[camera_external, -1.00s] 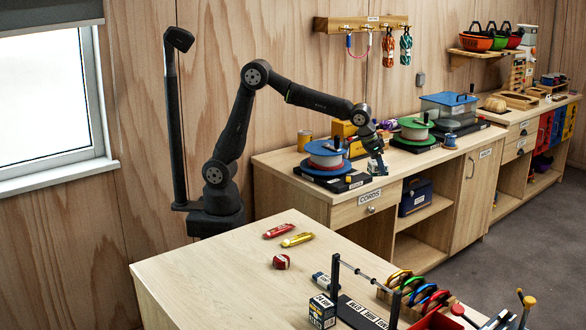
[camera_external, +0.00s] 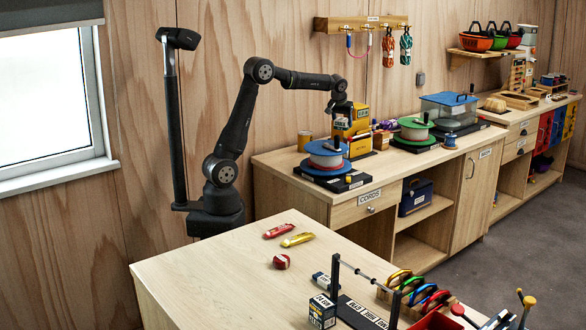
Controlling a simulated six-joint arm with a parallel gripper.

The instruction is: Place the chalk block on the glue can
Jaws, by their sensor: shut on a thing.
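My gripper (camera_external: 342,116) is above the back counter, in front of a yellow box-like item (camera_external: 362,114). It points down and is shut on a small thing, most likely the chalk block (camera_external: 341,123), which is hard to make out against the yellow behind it. A short yellowish can (camera_external: 304,140), which may be the glue can, stands upright at the back of the counter, left of my gripper and apart from it. Its label cannot be read at this size.
A blue cord spool (camera_external: 326,156) stands at the counter's front left, and a green spool (camera_external: 416,130) to the right. A blue-lidded tub (camera_external: 448,108) is further right. The near table (camera_external: 215,275) holds small tubes, a red item and a sign frame; its left part is clear.

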